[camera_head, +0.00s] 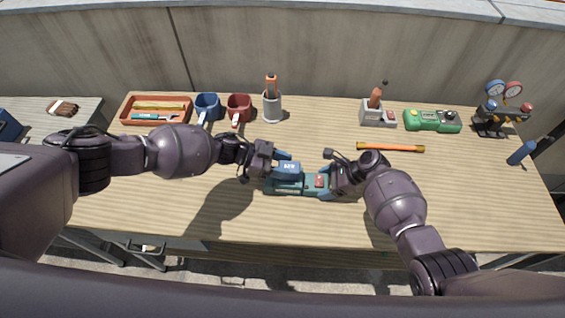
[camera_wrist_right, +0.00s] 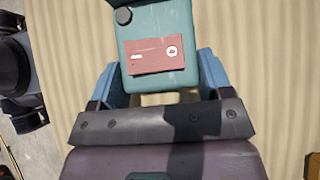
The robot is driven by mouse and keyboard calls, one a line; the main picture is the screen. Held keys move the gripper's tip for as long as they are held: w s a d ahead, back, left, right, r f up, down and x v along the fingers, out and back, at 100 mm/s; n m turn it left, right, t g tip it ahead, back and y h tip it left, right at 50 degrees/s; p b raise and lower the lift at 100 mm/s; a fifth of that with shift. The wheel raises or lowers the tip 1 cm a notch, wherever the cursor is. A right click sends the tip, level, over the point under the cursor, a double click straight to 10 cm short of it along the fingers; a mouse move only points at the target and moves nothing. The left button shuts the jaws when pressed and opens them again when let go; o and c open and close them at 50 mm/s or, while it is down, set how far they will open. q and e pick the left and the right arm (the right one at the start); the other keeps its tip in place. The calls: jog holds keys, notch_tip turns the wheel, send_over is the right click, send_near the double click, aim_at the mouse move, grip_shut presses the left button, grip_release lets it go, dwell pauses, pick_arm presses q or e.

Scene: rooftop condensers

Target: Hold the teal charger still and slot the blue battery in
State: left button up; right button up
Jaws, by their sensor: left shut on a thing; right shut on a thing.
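The teal charger (camera_head: 310,187) lies on the wooden bench near the middle, with a reddish panel at its right end. It also shows in the right wrist view (camera_wrist_right: 160,22). My right gripper (camera_head: 331,182) is shut on the charger's right end, its blue fingers on either side in the right wrist view (camera_wrist_right: 162,82). The blue battery (camera_head: 289,168), with pale marking on top, is at the charger's left part. My left gripper (camera_head: 284,164) is shut on the battery from the left. I cannot tell whether the battery is in the slot or just above it.
An orange-handled rod (camera_head: 391,148) lies behind my right gripper. Along the back stand an orange tray (camera_head: 156,110), a blue mug (camera_head: 207,106), a red mug (camera_head: 239,106), a tool cup (camera_head: 272,105), a green device (camera_head: 432,121) and a gauge set (camera_head: 497,115). The front right bench is clear.

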pick_arm(q)
jog(key=shift+f, duration=0.1)
jog(key=o, duration=1.2)
jog(key=shift+c, duration=0.2)
jog(key=shift+a, duration=0.1)
jog(key=v, duration=1.1)
jog(key=shift+a, duration=0.35)
jog(key=shift+w, duration=0.1)
pick_arm(e)
jog(key=o, duration=0.8)
